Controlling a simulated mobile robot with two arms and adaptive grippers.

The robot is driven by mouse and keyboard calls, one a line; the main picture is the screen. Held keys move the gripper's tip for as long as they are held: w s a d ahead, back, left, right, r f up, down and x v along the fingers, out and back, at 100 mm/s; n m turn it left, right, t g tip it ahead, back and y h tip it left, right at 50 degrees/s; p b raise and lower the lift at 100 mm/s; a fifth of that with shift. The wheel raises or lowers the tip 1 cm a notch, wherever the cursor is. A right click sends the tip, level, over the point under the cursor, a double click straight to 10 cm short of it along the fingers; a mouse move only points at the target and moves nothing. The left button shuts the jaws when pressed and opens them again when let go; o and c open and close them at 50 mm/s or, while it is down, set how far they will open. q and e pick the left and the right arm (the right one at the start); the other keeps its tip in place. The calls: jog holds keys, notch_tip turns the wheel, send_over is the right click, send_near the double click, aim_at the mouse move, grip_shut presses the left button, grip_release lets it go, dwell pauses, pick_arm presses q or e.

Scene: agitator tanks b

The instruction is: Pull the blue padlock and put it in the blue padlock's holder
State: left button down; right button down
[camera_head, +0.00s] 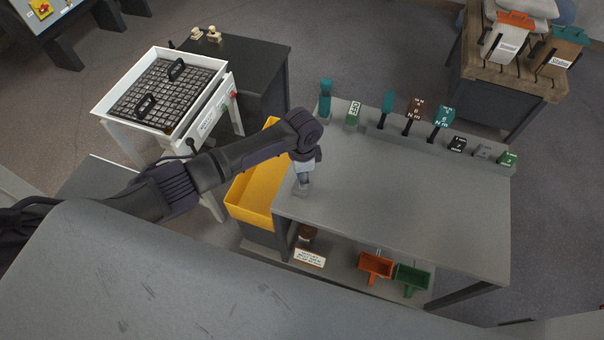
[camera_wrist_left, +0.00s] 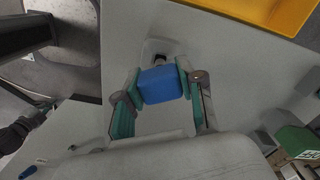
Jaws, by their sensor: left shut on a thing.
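The blue padlock (camera_wrist_left: 160,86) sits between the green-padded fingers of my left gripper (camera_head: 304,178) in the left wrist view. The gripper is shut on it. A dark piece shows just past the padlock, over a small pale base (camera_wrist_left: 165,48) on the tabletop. I cannot tell if the padlock is still joined to that base. In the head view the gripper hangs over the left part of the grey table (camera_head: 400,215) and mostly hides the padlock. A grey rail (camera_head: 400,138) along the table's back bears several tags and padlocks. I cannot tell which spot is the blue padlock's holder.
A yellow bin (camera_head: 255,190) hangs at the table's left side. Orange (camera_head: 374,267) and green (camera_head: 411,278) trays sit below. The table's middle and right are clear.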

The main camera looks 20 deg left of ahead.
pick_arm(q)
jog(key=shift+f+b, duration=0.7)
jog(key=shift+f, duration=0.5)
jog(key=c, duration=0.6)
grip_release()
notch_tip(320, 180, up, 12)
